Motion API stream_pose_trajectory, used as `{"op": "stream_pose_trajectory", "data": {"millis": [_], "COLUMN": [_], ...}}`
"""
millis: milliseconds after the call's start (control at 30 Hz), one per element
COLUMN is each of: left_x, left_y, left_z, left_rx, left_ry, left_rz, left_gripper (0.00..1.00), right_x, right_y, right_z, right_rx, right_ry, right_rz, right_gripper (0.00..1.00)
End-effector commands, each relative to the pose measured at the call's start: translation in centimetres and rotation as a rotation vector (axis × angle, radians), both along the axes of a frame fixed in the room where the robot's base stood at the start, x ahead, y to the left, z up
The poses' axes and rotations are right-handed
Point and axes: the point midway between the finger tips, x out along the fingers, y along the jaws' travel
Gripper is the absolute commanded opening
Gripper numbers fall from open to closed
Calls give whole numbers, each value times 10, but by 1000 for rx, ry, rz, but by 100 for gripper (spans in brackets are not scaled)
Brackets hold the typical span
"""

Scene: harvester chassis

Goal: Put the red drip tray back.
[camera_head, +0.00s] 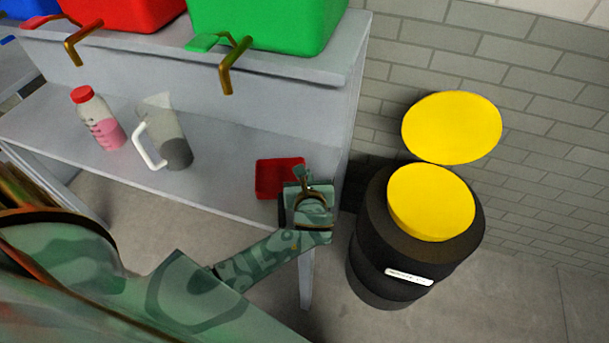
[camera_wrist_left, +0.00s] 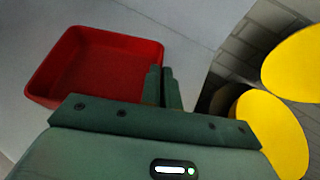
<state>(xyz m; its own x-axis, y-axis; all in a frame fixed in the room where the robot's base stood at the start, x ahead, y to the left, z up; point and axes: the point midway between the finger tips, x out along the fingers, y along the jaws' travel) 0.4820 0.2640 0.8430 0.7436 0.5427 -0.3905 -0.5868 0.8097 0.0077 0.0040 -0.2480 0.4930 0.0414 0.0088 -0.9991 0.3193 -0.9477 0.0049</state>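The red drip tray (camera_head: 277,178) is a shallow square tray at the front right of the grey lower shelf. It also shows in the left wrist view (camera_wrist_left: 98,62), open side up, left of my fingers. My left gripper (camera_head: 301,174) is at the tray's right side. Its fingers, also in the left wrist view (camera_wrist_left: 163,85), are nearly together and appear closed on the tray's right rim; the exact contact is partly hidden. I cannot tell whether the tray rests on the shelf. My right gripper is not in view.
A clear jug (camera_head: 166,133) and a pink bottle (camera_head: 98,118) stand on the lower shelf (camera_head: 222,150). Above are green (camera_head: 265,22) and red (camera_head: 120,12) containers with brass taps (camera_head: 228,70). A black barrel (camera_head: 385,262) with yellow discs (camera_head: 431,202) stands right.

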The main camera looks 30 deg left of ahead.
Motion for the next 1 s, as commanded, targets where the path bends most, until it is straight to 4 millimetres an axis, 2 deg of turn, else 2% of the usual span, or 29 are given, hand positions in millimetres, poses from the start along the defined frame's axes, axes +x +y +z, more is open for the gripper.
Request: {"op": "stream_pose_trajectory", "data": {"millis": [67,133,167,467,567,1000], "left_x": [0,0,0,0,-6,-76], "left_y": [0,0,0,1,-5,-55], "left_z": [-2,-2,-2,0,5,42], "left_rx": [1,1,1,1,-1,-2], "left_ry": [1,-1,-1,-1,1,-1], "left_rz": [1,0,0,0,-1,0], "left_gripper": [0,20,25,25,25,25], "right_x": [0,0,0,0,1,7], "right_y": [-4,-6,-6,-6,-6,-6], "right_z": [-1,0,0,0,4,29], "right_rx": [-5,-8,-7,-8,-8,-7], "right_ry": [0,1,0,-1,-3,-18], "right_rz": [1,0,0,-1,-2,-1], "right_gripper": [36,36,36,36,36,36]}}
